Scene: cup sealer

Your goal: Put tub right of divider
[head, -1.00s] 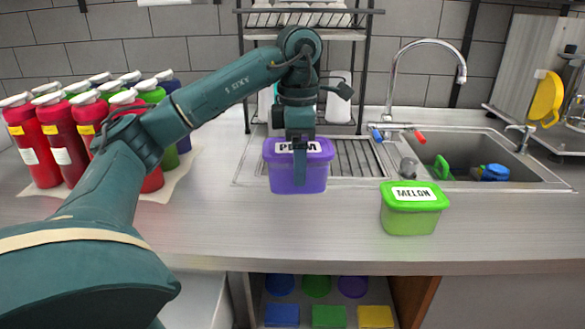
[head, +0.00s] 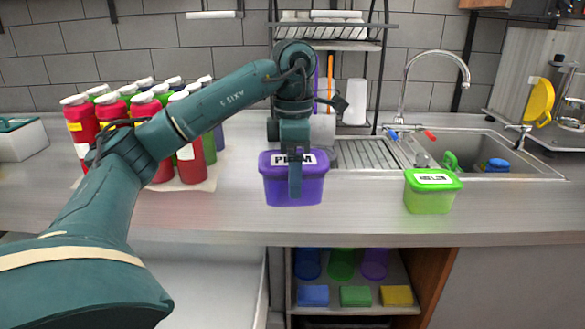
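A purple tub (head: 279,190) with a purple lid and a white label, partly covered, is in the middle of the head view. My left gripper (head: 295,180) reaches down over it from above. One finger lies across the front of the tub and its label, and the gripper appears shut on the tub. The tub is over the counter; whether its base touches the counter is hard to tell. A green tub (head: 430,200) with a white label stands on the counter to the right. I see no clear divider. My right gripper is not in view.
Several red, green and blue bottles (head: 192,165) stand on a mat at the left. The sink (head: 465,150) and tap are at the right, with a drainer and rack (head: 375,80) behind. An open shelf (head: 350,310) below holds coloured cups and blocks. The counter between the tubs is clear.

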